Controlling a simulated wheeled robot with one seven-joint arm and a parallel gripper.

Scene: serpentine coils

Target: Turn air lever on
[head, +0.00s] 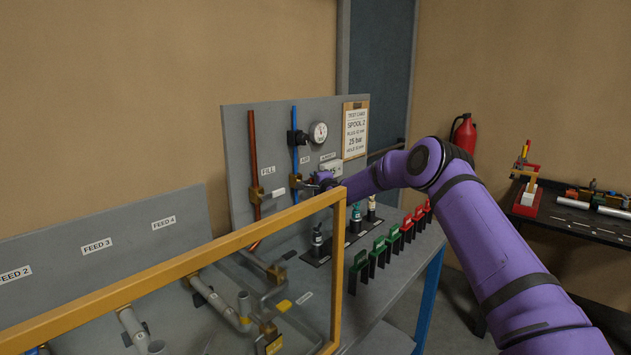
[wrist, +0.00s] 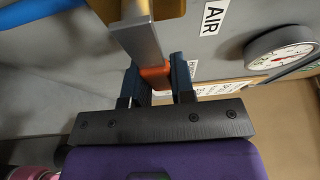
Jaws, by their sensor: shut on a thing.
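The air lever is a flat grey metal bar (wrist: 138,40) with an orange end (wrist: 155,74), seen in the wrist view below the AIR label (wrist: 213,16). It comes from a brass valve body (wrist: 118,8) at the top of that view. In the head view the brass air valve (head: 295,181) sits on the blue pipe (head: 294,140). My gripper (wrist: 156,82) is shut on the lever's orange end, one dark finger on each side. In the head view my gripper (head: 322,181) is at the panel just right of the air valve, and the lever is mostly hidden there.
A red FILL pipe (head: 253,150) with its own valve stands left of the air pipe. A gauge (head: 319,132) is above. A yellow-framed clear guard (head: 180,262) is in front.

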